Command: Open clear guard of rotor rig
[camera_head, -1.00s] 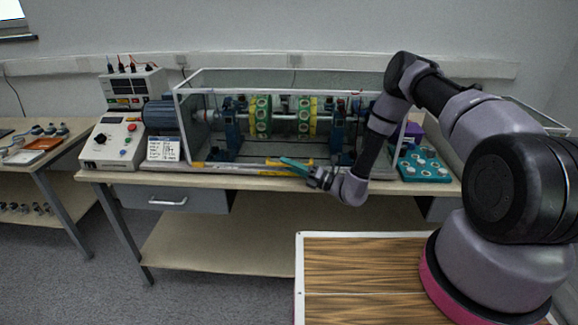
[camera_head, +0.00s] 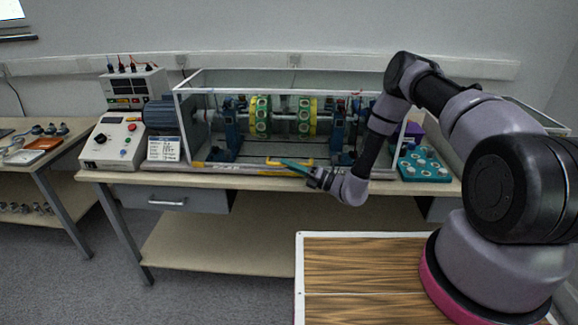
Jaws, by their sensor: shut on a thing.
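The clear guard (camera_head: 240,83) is a framed transparent box over the rotor rig (camera_head: 285,117) on the bench, and it looks down. A yellow handle (camera_head: 275,162) sits low at its front edge. My gripper (camera_head: 286,163) reaches in from the right at the front bottom edge of the guard. Its teal fingers are shut at the yellow handle, which they partly cover. The exact contact is too small to see clearly.
A control box (camera_head: 112,142) and a small sign (camera_head: 163,149) stand left of the guard. A teal tray (camera_head: 424,165) with round parts lies at the right. A wood-grain surface (camera_head: 365,275) is in the foreground. The wall is close behind the rig.

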